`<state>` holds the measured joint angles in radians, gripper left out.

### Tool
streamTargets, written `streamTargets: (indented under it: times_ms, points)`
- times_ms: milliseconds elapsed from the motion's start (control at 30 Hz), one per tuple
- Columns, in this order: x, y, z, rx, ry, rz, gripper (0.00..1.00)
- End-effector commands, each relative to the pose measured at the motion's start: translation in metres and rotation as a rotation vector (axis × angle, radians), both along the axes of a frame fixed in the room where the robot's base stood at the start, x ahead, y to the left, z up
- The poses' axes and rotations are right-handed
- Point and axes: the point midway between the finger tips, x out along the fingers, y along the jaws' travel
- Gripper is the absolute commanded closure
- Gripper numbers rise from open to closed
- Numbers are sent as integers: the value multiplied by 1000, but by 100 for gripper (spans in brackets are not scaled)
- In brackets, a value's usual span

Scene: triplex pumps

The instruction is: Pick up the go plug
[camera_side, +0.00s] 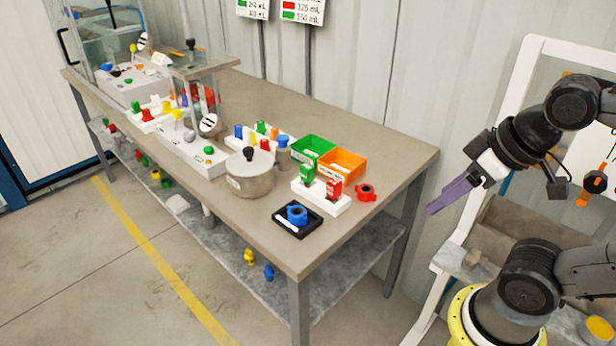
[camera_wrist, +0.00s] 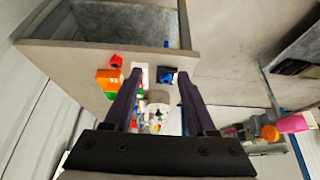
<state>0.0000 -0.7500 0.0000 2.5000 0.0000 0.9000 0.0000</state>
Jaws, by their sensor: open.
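A green plug (camera_side: 307,174), which looks like the go plug, stands upright in a white holder (camera_side: 318,200) near the right end of the table. A red plug (camera_side: 334,188) stands beside it in the same holder. The lettering on both is too small to read. My gripper (camera_side: 433,208) is off the table's right end, well apart from the plugs, with its purple fingers pointing down and left. In the wrist view my gripper (camera_wrist: 156,74) has its two fingers spread with nothing held between them. The green plug cannot be made out clearly there.
A red ring-shaped part (camera_side: 365,192) lies right of the holder. A blue part sits on a black tray (camera_side: 281,219) in front. Green (camera_side: 313,149) and orange (camera_side: 343,163) bins stand behind. A grey round pot (camera_side: 249,180) stands to the left. The table's right corner is bare.

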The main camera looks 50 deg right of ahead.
Motion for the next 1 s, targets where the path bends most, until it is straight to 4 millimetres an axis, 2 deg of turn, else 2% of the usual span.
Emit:
streamTargets:
  times_ms: [33, 67, 400, 533, 633, 767, 867, 1000]
  points:
    - [0, 0, 0, 0, 0, 0, 32]
    - [0, 0, 0, 0, 0, 0, 28]
    - [0, 0, 0, -12, 1, 23, 28]
    - [-4, 0, -1, -70, 21, 136, 28]
    - [1, 0, 20, -150, 1, 279, 28]
    - [24, 0, 56, -263, 5, 491, 28]
    - [51, -2, 83, -346, 27, 660, 28]
    - [100, -6, 113, -444, 74, 893, 28]
